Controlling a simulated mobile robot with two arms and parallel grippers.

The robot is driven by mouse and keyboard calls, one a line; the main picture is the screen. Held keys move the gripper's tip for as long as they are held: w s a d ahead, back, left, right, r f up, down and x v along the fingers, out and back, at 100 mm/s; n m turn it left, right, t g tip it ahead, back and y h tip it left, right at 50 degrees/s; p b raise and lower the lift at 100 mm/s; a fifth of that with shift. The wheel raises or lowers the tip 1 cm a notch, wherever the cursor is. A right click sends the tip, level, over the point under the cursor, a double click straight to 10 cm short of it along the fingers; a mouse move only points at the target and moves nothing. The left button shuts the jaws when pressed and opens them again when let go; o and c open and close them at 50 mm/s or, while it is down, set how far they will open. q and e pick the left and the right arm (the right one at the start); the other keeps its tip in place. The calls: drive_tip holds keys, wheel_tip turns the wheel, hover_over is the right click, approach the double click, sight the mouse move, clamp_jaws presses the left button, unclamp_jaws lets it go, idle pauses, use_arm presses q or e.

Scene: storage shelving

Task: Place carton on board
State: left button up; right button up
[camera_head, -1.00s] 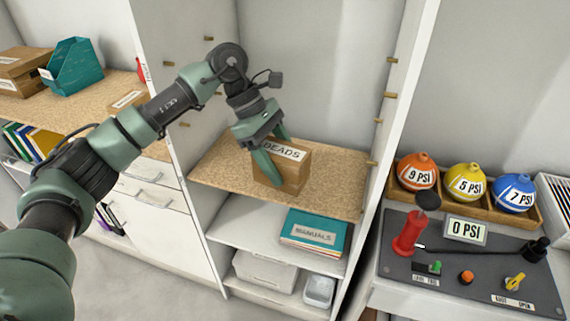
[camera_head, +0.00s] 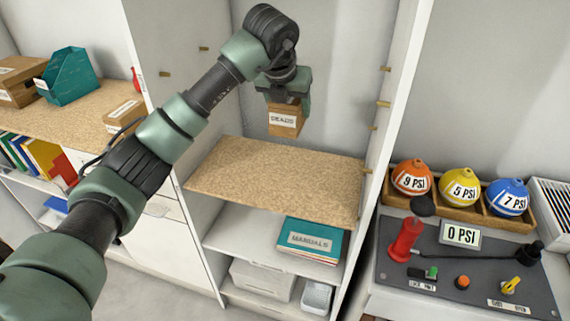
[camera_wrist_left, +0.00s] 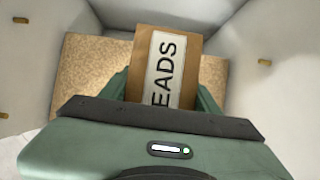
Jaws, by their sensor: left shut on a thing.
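The brown carton (camera_head: 284,121) with a white label, reading like "BEADS", hangs in the air above the cork-coloured board (camera_head: 275,180) in the open shelf unit. My left gripper (camera_head: 286,100) is shut on the carton from above. In the left wrist view the carton (camera_wrist_left: 160,50) sits between the green fingers of my gripper (camera_wrist_left: 163,92), with the board (camera_wrist_left: 85,75) behind and below it. The board's top is bare in the head view. My right gripper is not in view.
Shelf side walls with wooden pegs (camera_head: 383,104) stand on both sides of the board. A teal "MANUALS" stack (camera_head: 312,238) lies on the shelf below. At right are a pump panel (camera_head: 470,265) and coloured balls (camera_head: 460,187). Another counter (camera_head: 85,105) with boxes is at left.

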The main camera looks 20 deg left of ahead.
use_arm(q)
wheel_tip(320, 180, down, 17)
drive_tip(key=shift+r+p, duration=0.2)
drive_tip(key=shift+p, duration=0.8)
drive_tip(key=o, duration=1.6)
drive_tip(key=shift+r, duration=0.15)
drive_tip(key=b+v, duration=0.1)
drive_tip(key=v, duration=1.1)
